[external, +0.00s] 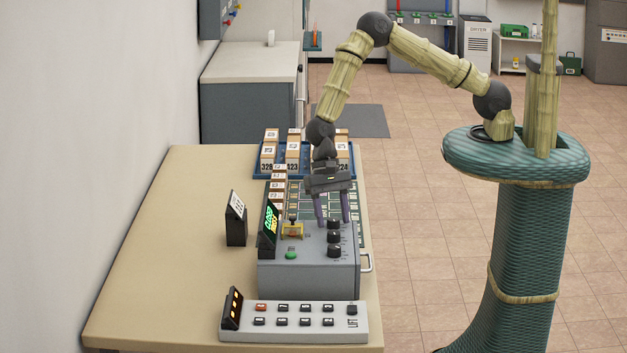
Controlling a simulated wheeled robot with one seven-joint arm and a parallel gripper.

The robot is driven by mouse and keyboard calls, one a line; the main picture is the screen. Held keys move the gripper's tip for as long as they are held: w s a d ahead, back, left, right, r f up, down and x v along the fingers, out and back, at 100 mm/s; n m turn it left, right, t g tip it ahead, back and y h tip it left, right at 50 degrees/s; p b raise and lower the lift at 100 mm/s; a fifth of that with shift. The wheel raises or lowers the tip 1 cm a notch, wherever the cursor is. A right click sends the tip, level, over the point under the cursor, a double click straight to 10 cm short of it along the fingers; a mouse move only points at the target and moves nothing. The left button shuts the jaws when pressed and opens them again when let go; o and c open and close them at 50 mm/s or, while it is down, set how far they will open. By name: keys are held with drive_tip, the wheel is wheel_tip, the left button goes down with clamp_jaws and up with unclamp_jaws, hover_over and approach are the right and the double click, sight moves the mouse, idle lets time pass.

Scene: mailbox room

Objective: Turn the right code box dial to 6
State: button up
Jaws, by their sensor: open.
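The code box (300,278) is a grey box on the near part of the table, with a tilted screen showing green and yellow text at its left. Three black dials stand in a row along its right side: the far dial (334,225), the middle dial (334,238) and the near dial (334,251). Their readings are too small to tell. My gripper (332,220) points down with its fingers apart, one on each side of the far dial in this view. I cannot tell whether they touch it.
A keypad panel (300,321) lies in front. A small dark display (236,218) stands left. Blue trays with numbered boxes (292,155) stand behind. The table's left side (165,255) is clear.

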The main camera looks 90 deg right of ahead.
drive_tip(key=c, duration=1)
